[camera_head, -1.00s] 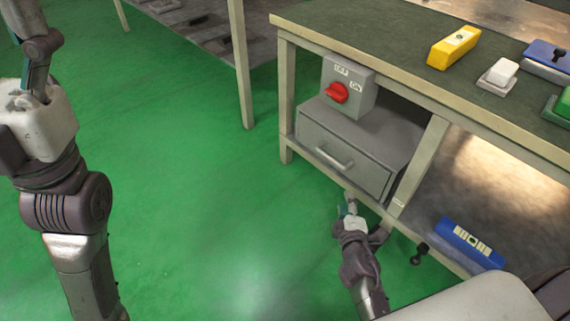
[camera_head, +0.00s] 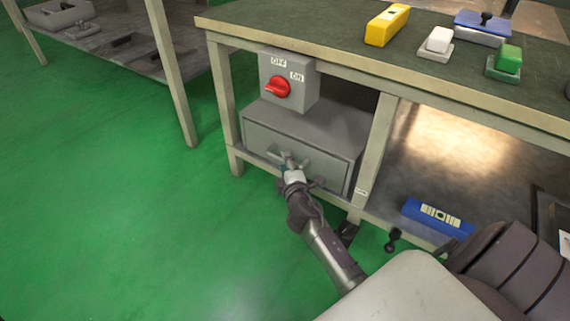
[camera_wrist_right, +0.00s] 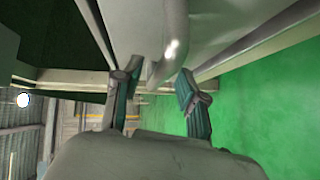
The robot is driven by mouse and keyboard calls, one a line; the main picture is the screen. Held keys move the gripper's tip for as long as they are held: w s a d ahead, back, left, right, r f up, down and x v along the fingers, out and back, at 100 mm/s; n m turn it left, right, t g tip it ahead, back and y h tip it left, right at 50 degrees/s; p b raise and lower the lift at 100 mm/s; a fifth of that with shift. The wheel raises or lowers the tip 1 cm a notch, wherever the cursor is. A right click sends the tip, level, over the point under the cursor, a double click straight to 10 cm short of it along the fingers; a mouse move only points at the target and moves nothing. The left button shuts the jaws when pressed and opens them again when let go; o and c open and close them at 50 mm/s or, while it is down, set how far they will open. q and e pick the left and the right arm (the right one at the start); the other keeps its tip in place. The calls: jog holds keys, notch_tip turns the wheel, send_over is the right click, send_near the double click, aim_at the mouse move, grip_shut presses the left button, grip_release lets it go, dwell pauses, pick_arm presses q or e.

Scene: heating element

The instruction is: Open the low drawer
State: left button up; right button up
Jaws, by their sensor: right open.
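The low drawer (camera_head: 335,171) is the grey front of a metal box on the lower shelf under the workbench, and it looks shut. Its bar handle (camera_head: 271,155) is partly hidden by my right gripper (camera_head: 288,163). In the right wrist view the handle (camera_wrist_right: 172,45) reaches down from the drawer front. There the open right gripper (camera_wrist_right: 155,92) has one finger on either side of the handle's near end. I cannot tell whether the fingers touch it. My left gripper is out of view.
A grey box with a red OFF/ON knob (camera_head: 278,88) stands above the drawer. A table leg (camera_head: 376,145) is right of the drawer. A blue case (camera_head: 438,216) lies on the lower shelf. Green floor (camera_head: 120,220) to the left is clear.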

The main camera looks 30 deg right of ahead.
jog(key=shift+x, duration=0.75)
grip_shut()
